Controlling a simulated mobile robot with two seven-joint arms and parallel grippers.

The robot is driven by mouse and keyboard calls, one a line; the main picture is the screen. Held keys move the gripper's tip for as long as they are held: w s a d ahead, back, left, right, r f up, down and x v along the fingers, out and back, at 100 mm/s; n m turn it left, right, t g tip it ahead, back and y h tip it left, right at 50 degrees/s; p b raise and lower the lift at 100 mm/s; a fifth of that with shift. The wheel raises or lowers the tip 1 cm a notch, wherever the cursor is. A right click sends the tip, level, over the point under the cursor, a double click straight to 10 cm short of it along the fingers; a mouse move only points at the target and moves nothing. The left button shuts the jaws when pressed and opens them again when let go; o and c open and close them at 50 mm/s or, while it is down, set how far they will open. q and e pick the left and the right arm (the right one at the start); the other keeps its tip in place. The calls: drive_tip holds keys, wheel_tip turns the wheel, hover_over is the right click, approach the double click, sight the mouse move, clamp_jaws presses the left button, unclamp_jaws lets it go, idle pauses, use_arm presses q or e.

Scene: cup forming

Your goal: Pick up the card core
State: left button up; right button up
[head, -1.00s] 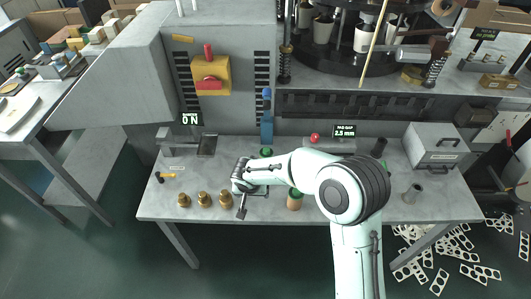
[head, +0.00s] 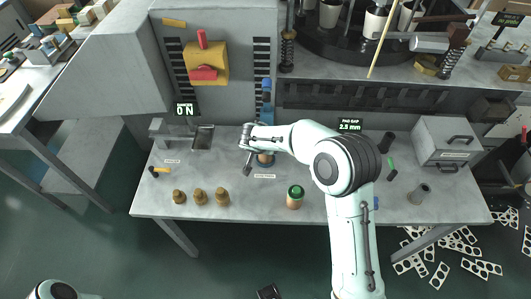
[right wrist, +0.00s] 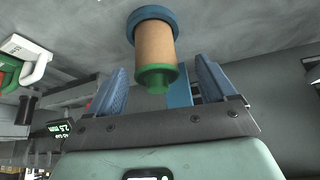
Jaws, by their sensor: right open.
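A brown card core (right wrist: 155,45) with a green end and a blue ring at its other end shows in the right wrist view. It lies between the two blue fingers, with gaps on both sides. In the head view the core (head: 265,158) is largely hidden by my right gripper (head: 249,158), below the blue column. My right gripper, also in the wrist view (right wrist: 163,85), is open around the core. A dark piece at the bottom edge of the head view looks like my left gripper (head: 268,292); its jaws cannot be made out.
Several brass pieces (head: 200,197) stand at front left.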

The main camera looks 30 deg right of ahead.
drive_tip(key=x, duration=0.3)
drive_tip(key=p+x, duration=0.1)
drive_tip(key=x, duration=0.1)
drive_tip(key=shift+d+f, duration=0.1)
drive_tip(key=shift+d, duration=0.2)
drive_tip(key=c, duration=1.3)
